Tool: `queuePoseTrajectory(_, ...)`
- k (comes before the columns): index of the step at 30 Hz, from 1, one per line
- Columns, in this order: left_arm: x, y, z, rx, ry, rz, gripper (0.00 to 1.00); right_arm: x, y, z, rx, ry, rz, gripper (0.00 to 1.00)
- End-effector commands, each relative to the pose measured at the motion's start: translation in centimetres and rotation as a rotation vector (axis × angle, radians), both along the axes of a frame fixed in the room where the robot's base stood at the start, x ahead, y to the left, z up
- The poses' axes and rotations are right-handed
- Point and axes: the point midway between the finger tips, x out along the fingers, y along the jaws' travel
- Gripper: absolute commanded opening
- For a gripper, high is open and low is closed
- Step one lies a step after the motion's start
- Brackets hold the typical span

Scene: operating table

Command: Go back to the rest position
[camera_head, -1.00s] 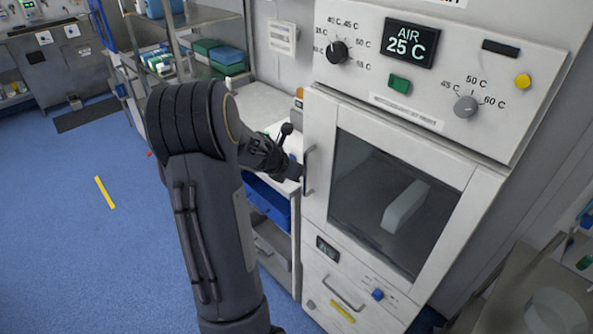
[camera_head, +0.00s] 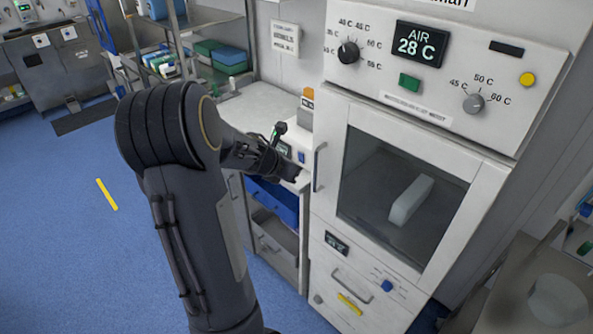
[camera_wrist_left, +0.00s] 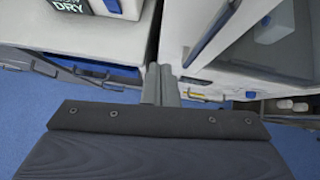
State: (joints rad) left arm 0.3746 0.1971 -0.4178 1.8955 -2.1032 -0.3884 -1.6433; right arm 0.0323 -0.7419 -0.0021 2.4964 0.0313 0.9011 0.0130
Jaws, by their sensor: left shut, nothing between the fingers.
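My left arm (camera_head: 195,210) comes in from below at the left of the head view and reaches toward the white cabinet. My left gripper (camera_head: 290,172) is beside the cabinet's left edge, left of the door handle (camera_head: 316,168) and apart from it. In the left wrist view the two grey fingers (camera_wrist_left: 160,88) are together with nothing between them. The cabinet door (camera_head: 335,130) looks shut, and a white block-shaped item (camera_head: 411,199) shows behind its glass. My right gripper is not in view.
The cabinet display (camera_head: 420,44) reads AIR 28 C. A counter with an open blue drawer (camera_head: 273,203) stands just left of the cabinet. A shelf rack (camera_head: 190,85) stands behind.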

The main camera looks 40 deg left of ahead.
Motion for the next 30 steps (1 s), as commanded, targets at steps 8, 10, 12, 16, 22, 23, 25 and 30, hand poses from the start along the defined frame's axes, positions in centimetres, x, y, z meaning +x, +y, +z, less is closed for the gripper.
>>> queuePoseTrajectory(8,-3.3,0.1,3.5,0.001,-0.001,0.004,0.0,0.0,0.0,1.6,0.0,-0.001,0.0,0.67)
queuePoseTrajectory(10,-3.8,0.1,4.0,0.0,-0.001,0.003,0.0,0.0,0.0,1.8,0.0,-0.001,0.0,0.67)
queuePoseTrajectory(12,-4.2,0.1,4.2,-0.001,0.001,0.002,0.0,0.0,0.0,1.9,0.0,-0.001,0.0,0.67)
queuePoseTrajectory(16,-4.5,0.1,4.4,-0.001,0.002,0.002,0.0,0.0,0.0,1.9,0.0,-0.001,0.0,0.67)
queuePoseTrajectory(22,-4.4,0.1,4.4,-0.005,-0.004,0.009,0.0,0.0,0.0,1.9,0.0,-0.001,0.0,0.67)
queuePoseTrajectory(23,-4.4,0.0,4.6,-0.012,-0.012,0.022,0.0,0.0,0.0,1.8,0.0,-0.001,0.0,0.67)
queuePoseTrajectory(25,-3.9,-0.2,5.5,-0.055,-0.059,0.093,0.0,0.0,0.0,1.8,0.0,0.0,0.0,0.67)
queuePoseTrajectory(30,-3.2,-1.2,10.3,-0.379,-0.301,0.515,0.0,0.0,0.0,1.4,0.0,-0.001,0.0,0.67)
